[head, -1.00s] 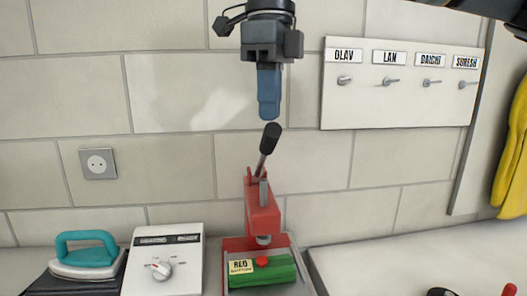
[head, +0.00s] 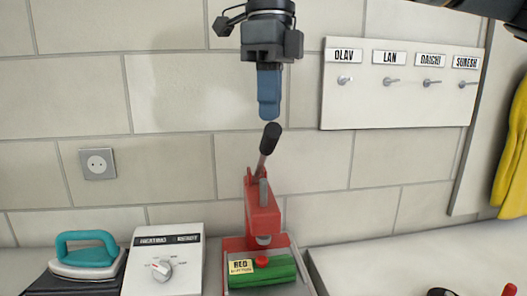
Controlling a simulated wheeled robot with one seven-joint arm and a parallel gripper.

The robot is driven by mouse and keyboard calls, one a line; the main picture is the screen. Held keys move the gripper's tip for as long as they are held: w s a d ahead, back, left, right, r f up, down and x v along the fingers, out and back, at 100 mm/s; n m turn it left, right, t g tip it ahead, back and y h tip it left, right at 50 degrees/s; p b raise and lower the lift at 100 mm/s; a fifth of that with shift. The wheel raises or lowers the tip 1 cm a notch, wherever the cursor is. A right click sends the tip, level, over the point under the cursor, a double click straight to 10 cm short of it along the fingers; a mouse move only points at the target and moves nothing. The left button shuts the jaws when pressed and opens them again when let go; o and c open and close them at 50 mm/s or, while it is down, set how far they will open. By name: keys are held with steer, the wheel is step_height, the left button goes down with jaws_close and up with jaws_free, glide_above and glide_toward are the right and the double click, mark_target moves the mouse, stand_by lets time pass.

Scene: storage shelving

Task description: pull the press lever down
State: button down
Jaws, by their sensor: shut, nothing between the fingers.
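The red press (head: 262,213) stands on the counter in the head view. Its lever (head: 268,145), a metal rod with a black grip, points up and leans slightly right. My gripper (head: 268,116) is shut and empty, pointing down just above the lever's black grip.
A white box with a dial (head: 160,268) and a teal iron (head: 87,255) stand left of the press. A name board with hooks (head: 400,100) hangs on the wall at right. A yellow item (head: 512,160) hangs at the far right. The wall around the lever is clear.

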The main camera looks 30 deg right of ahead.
steer(key=s+a+f+b, duration=0.1)
steer(key=s+f+b, duration=0.2)
steer(key=f+b, duration=0.6)
step_height(320, 180, down, 3)
steer(key=shift+s+r, duration=0.15)
steer(key=shift+r, duration=0.05)
stand_by(1.8)
step_height(320, 180, up, 17)
steer(key=p, duration=1.2)
steer(key=shift+r, duration=0.1)
stand_by(0.4)
steer(key=shift+s, duration=0.15)
